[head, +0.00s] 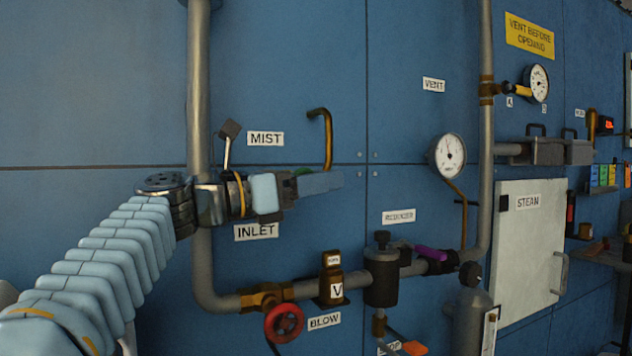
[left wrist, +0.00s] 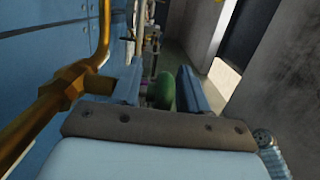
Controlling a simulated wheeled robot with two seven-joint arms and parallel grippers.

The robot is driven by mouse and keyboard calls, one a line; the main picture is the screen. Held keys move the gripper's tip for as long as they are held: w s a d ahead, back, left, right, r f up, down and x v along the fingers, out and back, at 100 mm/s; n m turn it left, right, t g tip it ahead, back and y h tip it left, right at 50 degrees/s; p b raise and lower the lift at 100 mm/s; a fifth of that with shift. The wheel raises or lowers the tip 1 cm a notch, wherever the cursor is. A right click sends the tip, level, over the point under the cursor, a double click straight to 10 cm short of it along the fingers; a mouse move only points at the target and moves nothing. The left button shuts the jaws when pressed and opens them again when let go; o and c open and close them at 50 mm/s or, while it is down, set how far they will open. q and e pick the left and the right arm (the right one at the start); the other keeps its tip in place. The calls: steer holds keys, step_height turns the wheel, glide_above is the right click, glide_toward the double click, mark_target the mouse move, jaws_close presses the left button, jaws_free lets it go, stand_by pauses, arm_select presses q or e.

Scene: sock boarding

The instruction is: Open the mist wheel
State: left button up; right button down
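The MIST label (head: 265,139) is on the blue wall, above and behind my left gripper (head: 322,183). A dark green rounded thing, probably the mist wheel, shows between the two fingers in the left wrist view (left wrist: 165,91). The fingers of my left gripper (left wrist: 160,88) stand apart on either side of it; I cannot tell whether they touch it. In the head view the gripper and wrist hide most of that spot. A brass pipe (head: 328,140) rises just behind the fingers and also runs left of them in the left wrist view (left wrist: 103,45). My right gripper is not in view.
A grey upright pipe (head: 198,100) and a lever (head: 228,140) stand close to my left wrist. Below are the INLET label (head: 256,232), a red wheel (head: 284,322) by the BLOW label, and a dark cylinder (head: 381,280). A gauge (head: 447,156) is to the right.

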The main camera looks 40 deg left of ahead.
arm_select(q)
steer(key=v, duration=0.7)
steer(key=shift+s+b, duration=0.2)
steer(key=shift+b, duration=0.25)
steer(key=shift+a, duration=0.1)
